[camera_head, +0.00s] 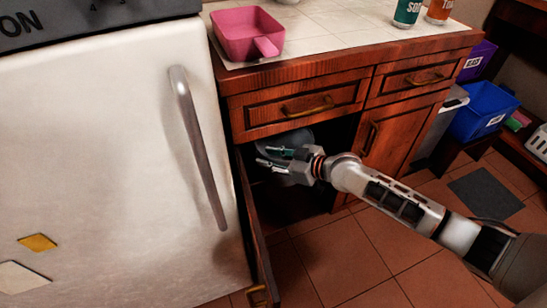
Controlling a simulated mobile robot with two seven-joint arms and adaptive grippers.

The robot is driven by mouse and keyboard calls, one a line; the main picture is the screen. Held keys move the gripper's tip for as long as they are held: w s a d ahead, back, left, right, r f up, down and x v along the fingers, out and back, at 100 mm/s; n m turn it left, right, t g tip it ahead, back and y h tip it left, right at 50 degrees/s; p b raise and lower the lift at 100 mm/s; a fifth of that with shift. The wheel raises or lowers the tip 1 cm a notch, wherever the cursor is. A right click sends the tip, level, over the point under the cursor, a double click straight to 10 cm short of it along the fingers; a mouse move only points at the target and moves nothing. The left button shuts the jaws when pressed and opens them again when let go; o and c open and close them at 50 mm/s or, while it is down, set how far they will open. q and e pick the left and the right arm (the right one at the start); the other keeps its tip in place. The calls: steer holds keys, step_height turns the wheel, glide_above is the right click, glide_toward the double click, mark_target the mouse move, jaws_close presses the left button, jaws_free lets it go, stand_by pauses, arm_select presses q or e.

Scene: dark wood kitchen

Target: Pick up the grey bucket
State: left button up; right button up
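The grey bucket (294,138) is inside the open lower cabinet under the counter. Its upper part shows behind my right gripper, and the rest is hidden by the gripper and the cabinet's shadow. My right gripper (264,156) reaches into the cabinet opening from the right, with its fingers pointing left. The fingers are apart with a gap between them, and they overlap the bucket in the picture. I cannot tell whether they touch it. My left gripper is not in view.
The cabinet's open door (254,225) stands to the left of the opening, beside the white fridge or oven front (110,170). Drawers (300,105) are shut above. A pink container (247,32) is on the counter. A blue bin (483,112) stands at right. Floor in front is clear.

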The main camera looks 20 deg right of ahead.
steer(key=v, duration=1.2)
